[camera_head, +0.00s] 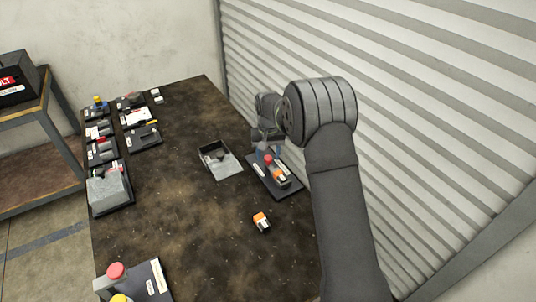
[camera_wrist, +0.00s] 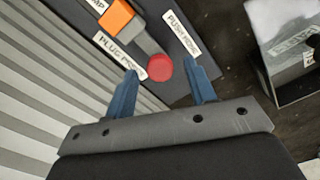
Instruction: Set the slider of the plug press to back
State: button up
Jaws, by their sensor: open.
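The plug press (camera_head: 286,191) is a dark flat plate by the ribbed wall, with white labels, a red round knob (camera_head: 268,158) and an orange block (camera_head: 282,178). In the wrist view, the plate (camera_wrist: 181,60) carries the red knob (camera_wrist: 160,68) at the end of a grey bar, with the orange block (camera_wrist: 117,17) further along. One label reads "PLUG PRESS". My gripper (camera_wrist: 164,72) is open, its two blue fingers on either side of the red knob with gaps. I cannot tell how far above the plate the fingertips are.
A grey open tray (camera_head: 220,161) stands left of the press. A loose orange and white block (camera_head: 261,221) lies in front of it. Several other stations line the table's left side, including a grey box (camera_head: 109,189). The ribbed wall (camera_head: 420,110) is close on the right.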

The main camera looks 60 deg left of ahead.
jog(key=shift+f, duration=0.2)
grip_shut()
jog(key=shift+a, duration=2.65)
jog(key=shift+a+r, duration=0.1)
grip_release()
